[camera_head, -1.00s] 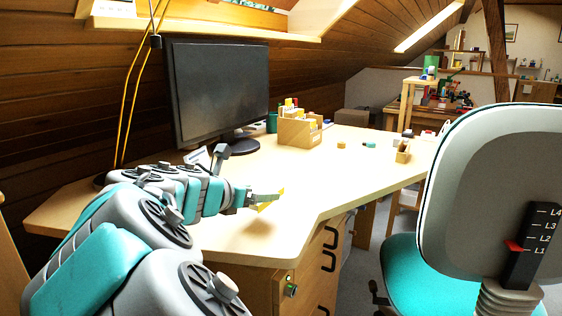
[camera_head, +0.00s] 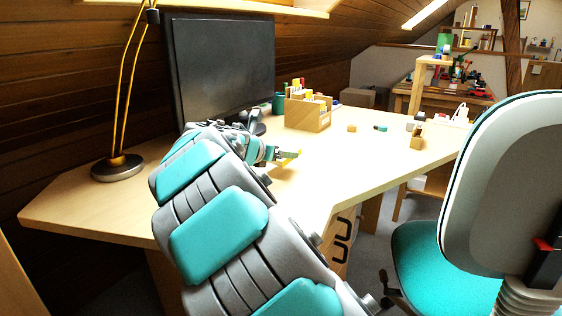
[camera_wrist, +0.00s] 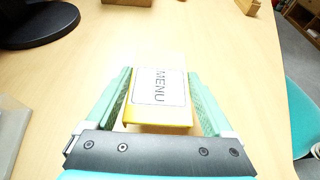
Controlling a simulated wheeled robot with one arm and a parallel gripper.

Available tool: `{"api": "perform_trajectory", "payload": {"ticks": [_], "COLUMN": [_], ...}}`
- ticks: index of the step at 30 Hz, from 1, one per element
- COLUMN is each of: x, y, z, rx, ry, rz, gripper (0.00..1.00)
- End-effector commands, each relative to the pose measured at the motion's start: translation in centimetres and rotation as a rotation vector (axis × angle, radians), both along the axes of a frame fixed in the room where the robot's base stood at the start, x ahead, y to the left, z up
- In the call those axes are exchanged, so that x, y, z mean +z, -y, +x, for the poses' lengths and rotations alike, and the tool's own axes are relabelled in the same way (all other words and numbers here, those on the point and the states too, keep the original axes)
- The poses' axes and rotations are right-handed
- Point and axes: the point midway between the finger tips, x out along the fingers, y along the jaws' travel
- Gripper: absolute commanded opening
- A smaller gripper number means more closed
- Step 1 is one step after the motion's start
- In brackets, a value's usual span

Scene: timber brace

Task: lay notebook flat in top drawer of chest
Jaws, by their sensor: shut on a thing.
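A yellow-edged booklet with a white label reading "MENU", which I take for the notebook (camera_wrist: 160,92), is between the fingers of my gripper (camera_wrist: 160,82) in the wrist view. The gripper is shut on its two sides. In the head view my gripper (camera_head: 288,154) and the yellow edge show over the desk top; whether the booklet touches the wood I cannot tell. A wooden drawer unit with black handles (camera_head: 342,238), likely the chest, is under the desk's right part. My arm hides much of it, and I cannot make out an open drawer.
The desk (camera_head: 375,165) is mostly clear near the gripper. A monitor (camera_head: 220,75) and a lamp base (camera_head: 118,167) stand at the left and back. A wooden organiser (camera_head: 308,112) and small blocks lie beyond. A teal chair (camera_head: 430,255) stands at the right.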

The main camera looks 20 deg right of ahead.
Motion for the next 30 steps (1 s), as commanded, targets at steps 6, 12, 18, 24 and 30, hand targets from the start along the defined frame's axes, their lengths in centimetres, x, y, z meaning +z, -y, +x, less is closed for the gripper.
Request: {"api": "perform_trajectory", "payload": {"ticks": [6, 12, 18, 24, 30], "x": [-0.2, -2.7, -3.6, -3.7, -3.7], "y": [0.8, 0.8, 0.8, 0.7, 0.7], "z": [1.0, 1.0, 1.0, 1.0, 1.0], "rx": [0.002, 0.002, 0.002, 0.002, 0.002], "ry": [0.002, -0.002, 0.001, 0.001, 0.001], "rz": [-0.001, -0.003, 0.000, 0.000, 0.000], "gripper": [0.30, 0.30, 0.30, 0.30, 1.00]}}
